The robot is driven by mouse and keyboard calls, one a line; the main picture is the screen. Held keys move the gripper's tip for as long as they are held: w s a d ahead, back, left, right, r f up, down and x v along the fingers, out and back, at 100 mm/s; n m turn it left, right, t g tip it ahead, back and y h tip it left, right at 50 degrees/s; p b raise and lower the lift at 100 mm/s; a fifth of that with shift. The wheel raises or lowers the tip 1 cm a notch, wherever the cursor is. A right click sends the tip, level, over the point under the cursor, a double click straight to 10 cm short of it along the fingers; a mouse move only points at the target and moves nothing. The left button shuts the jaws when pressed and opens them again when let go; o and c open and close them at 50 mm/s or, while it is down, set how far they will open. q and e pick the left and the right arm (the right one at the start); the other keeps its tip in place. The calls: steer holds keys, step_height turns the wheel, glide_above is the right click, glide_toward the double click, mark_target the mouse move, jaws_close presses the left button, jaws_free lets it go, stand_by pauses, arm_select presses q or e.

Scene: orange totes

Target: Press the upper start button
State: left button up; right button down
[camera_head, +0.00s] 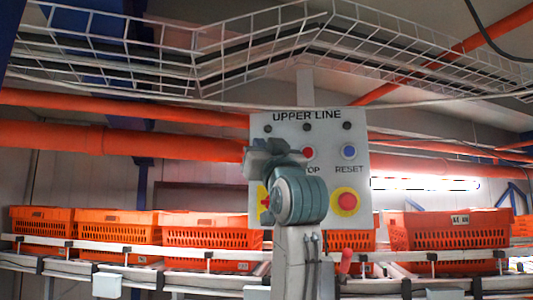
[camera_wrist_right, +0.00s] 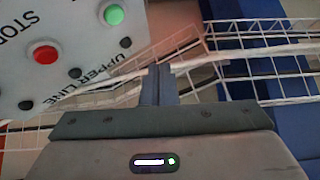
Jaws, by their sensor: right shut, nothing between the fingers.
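The grey UPPER LINE panel (camera_head: 375,190) hangs at the centre of the head view. Its green button (camera_wrist_right: 114,15), taken as start, shows at the top of the right wrist view; in the head view my right arm hides it. The red STOP button (camera_head: 308,153) also shows in the right wrist view (camera_wrist_right: 44,53). My right gripper (camera_head: 262,152) is in front of the panel's left side. In the right wrist view its fingers (camera_wrist_right: 158,70) are shut and empty, pictured to the right of and below the green button. I cannot tell their distance from the panel. My left gripper is not in view.
The panel also has a blue RESET button (camera_head: 349,151), a red-and-yellow emergency button (camera_head: 346,202) and small dark lamps (camera_head: 307,127). Orange totes (camera_head: 448,230) stand on a conveyor rail (camera_head: 432,257) below and behind. A white wire cable tray (camera_head: 190,65) runs overhead.

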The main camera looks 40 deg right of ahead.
steer(key=w+d, duration=0.4)
steer(key=w, duration=0.1)
steer(key=shift+d, duration=0.4)
steer(key=shift+f, duration=0.1)
stand_by(1.7)
steer(key=shift+w+d, duration=0.25)
steer(key=shift+d, duration=0.1)
